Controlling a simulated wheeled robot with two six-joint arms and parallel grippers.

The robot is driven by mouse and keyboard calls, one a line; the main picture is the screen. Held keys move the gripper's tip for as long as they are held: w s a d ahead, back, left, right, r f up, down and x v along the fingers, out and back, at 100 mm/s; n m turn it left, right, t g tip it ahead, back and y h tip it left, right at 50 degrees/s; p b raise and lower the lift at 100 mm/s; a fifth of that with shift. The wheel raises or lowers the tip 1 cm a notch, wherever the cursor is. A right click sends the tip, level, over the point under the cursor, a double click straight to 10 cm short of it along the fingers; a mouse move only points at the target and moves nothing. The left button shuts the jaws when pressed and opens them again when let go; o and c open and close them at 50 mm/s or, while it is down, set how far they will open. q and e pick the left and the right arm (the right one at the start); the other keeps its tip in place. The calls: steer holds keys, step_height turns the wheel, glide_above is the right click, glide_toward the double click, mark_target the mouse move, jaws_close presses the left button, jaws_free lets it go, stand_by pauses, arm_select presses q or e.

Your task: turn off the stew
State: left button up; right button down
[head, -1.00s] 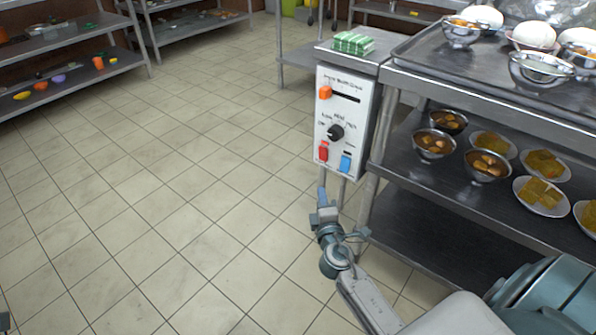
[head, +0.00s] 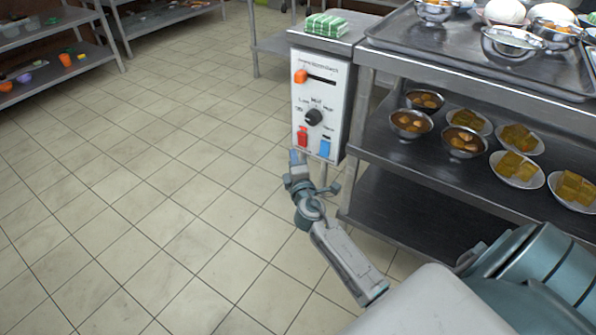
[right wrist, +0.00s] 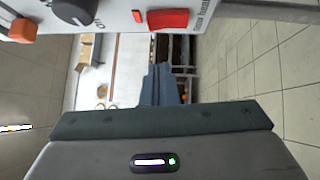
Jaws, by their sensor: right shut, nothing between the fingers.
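A white control panel (head: 336,98) is on the front of a metal stand. It has an orange slider (head: 300,76) at its top left, a black knob (head: 314,117) in the middle, a red switch (head: 303,136) at lower left and a blue switch (head: 325,147) at lower right. My right gripper (head: 294,157) is shut and empty, just below and left of the red switch, apart from it in the picture. In the right wrist view, the closed fingers (right wrist: 163,84) point toward the panel's edge, with the red switch (right wrist: 168,19) and black knob (right wrist: 76,9) above. My left gripper is not in view.
A green-and-white striped stack (head: 326,25) sits on the stand. To the right, a metal shelf unit (head: 400,163) holds bowls of stew (head: 411,123) and plates of yellow food (head: 518,168). Tiled floor (head: 150,170) is open on the left.

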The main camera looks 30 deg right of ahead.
mark_target(299, 136)
steer(key=shift+w+d+r, duration=0.15)
steer(key=shift+w+d, duration=0.65)
steer(key=shift+d, duration=0.3)
steer(key=shift+w+d+r, duration=0.15)
steer(key=shift+w+d, duration=0.65)
steer(key=shift+d, duration=0.25)
steer(key=shift+d+r, duration=0.1)
steer(key=shift+d, duration=0.1)
steer(key=shift+w, duration=0.1)
